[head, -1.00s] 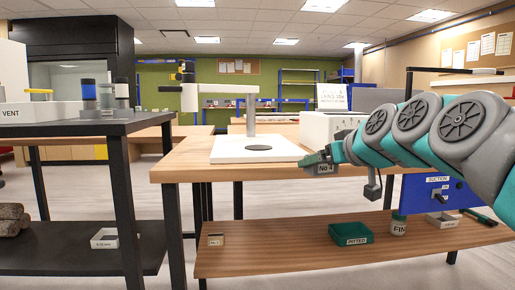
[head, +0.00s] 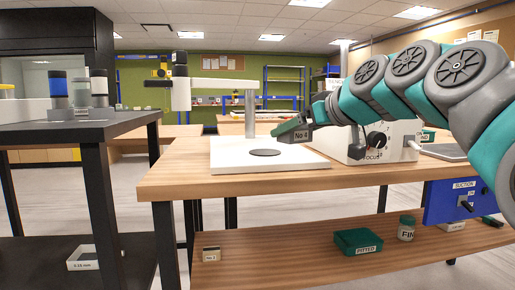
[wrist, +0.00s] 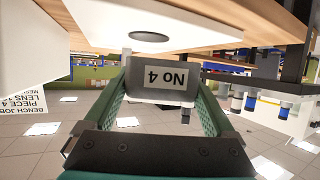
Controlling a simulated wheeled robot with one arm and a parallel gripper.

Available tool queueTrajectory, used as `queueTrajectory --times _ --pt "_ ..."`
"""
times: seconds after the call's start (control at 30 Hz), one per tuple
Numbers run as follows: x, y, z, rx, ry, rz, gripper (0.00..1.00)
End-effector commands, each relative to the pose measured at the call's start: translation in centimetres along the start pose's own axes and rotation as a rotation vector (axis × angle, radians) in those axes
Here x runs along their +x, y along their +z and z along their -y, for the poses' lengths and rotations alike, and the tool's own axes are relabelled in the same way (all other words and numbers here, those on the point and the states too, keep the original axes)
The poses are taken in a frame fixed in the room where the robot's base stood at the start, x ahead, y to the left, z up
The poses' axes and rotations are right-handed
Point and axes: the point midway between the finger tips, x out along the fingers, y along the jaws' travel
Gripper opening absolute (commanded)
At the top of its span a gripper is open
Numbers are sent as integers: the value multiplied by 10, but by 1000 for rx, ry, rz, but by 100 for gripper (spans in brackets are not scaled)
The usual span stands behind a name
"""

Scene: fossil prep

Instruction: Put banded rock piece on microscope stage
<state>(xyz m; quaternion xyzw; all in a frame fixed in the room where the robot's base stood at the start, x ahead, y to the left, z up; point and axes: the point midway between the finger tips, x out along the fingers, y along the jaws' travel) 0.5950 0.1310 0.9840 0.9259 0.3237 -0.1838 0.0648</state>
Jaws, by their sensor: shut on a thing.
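My gripper (head: 303,130) is shut on a grey piece labelled "No 4" (head: 287,126); no banding shows clearly on it. The piece also shows between the fingers in the wrist view (wrist: 150,78). The microscope has a white base (head: 228,158), a post, and an overhanging arm with a white head (head: 181,92). Its stage is a dark round disc (head: 265,152) on the base; it also shows in the wrist view (wrist: 149,37). In the head view the held piece appears above and right of the disc, apart from it.
The microscope stands on a wooden bench (head: 350,177). A white box with a knob (head: 345,148) is at its right. A blue suction panel (head: 450,203) hangs at the bench's front right. A green tray (head: 357,240) and a jar (head: 406,228) stand on the lower shelf. A dark table (head: 60,130) is at left.

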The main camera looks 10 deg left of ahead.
Motion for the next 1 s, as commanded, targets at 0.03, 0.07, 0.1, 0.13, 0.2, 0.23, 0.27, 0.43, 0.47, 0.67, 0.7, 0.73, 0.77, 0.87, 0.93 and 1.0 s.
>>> queueTrajectory --times 0.03,0.07,0.1,0.13,0.2,0.23,0.27,0.43,0.47,0.67,0.7,0.73,0.77,0.87,0.93,1.0 --pt "6 -2 -1 1 0 1 11" --pt "11 -2 -2 1 0 2 11" --pt "18 -4 -4 1 0 4 11" --pt "24 -5 -4 1 0 5 11" --pt "35 -10 -6 0 0 2 11" --pt "40 -13 -7 -1 0 1 11" --pt "46 -14 -8 -1 0 1 11" --pt "75 -23 -13 0 0 1 11" --pt "80 -24 -15 0 0 0 11" --pt "111 -34 -20 -1 2 0 11" --pt "117 -36 -22 -1 2 0 11" --pt "121 -38 -22 -1 2 -1 11" --pt "125 -39 -22 -1 1 -1 11" --pt "136 -43 -25 1 2 -2 11" --pt "142 -44 -26 1 2 -2 11" --pt "146 -46 -27 0 1 -2 11"
